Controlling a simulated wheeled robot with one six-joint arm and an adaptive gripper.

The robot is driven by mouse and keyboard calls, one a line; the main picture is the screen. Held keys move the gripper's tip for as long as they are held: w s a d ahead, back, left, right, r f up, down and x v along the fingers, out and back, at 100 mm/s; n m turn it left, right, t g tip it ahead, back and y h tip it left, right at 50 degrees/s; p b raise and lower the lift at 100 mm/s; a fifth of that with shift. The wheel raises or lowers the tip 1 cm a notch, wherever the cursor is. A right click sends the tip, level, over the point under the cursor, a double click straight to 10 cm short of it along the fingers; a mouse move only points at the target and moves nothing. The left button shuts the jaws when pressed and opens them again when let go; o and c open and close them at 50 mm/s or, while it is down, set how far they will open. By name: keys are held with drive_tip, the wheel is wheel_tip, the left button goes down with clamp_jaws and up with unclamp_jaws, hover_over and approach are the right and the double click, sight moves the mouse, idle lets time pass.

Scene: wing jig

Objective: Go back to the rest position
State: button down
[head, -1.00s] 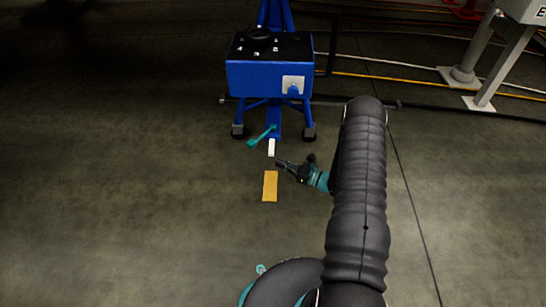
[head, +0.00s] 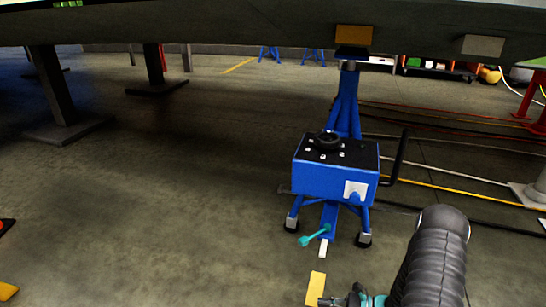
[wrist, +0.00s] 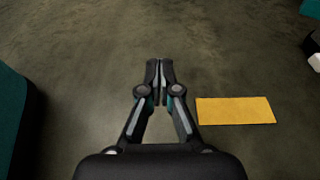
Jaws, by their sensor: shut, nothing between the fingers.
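My gripper (wrist: 159,72) is shut and empty in the wrist view, its two dark fingertips together above the bare floor. In the head view my gripper (head: 335,301) shows only in part at the bottom edge, beside a yellow floor marking (head: 315,288). In the wrist view the yellow marking (wrist: 235,110) lies to the right of the fingers, apart from them. My dark sleeved arm comes in at the lower right of the head view.
A blue wheeled jack stand (head: 335,182) with a black top stands ahead, its teal handle (head: 314,236) pointing toward me. A long dark wing-like structure (head: 200,30) spans above. Cables (head: 440,187) cross the floor at right. The floor at left is mostly open.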

drive_tip(key=s+r+n+h+p, duration=0.2)
drive_tip(key=s+r+n+h, duration=0.3)
drive_tip(key=r, duration=1.2)
drive_tip(key=s+a+r+n+t+h+p, duration=0.1)
drive_tip(key=s+r+n+h+p, duration=0.2)
drive_tip(key=s+r+n, duration=0.6)
drive_tip(key=s+r+n+h+p, duration=0.3)
drive_tip(key=s+r+n+h, duration=0.3)
drive_tip(key=r, duration=2)
drive_tip(key=shift+s+a+n+h, duration=0.3)
drive_tip(key=shift+s+n, duration=0.3)
drive_tip(key=shift+s, duration=0.15)
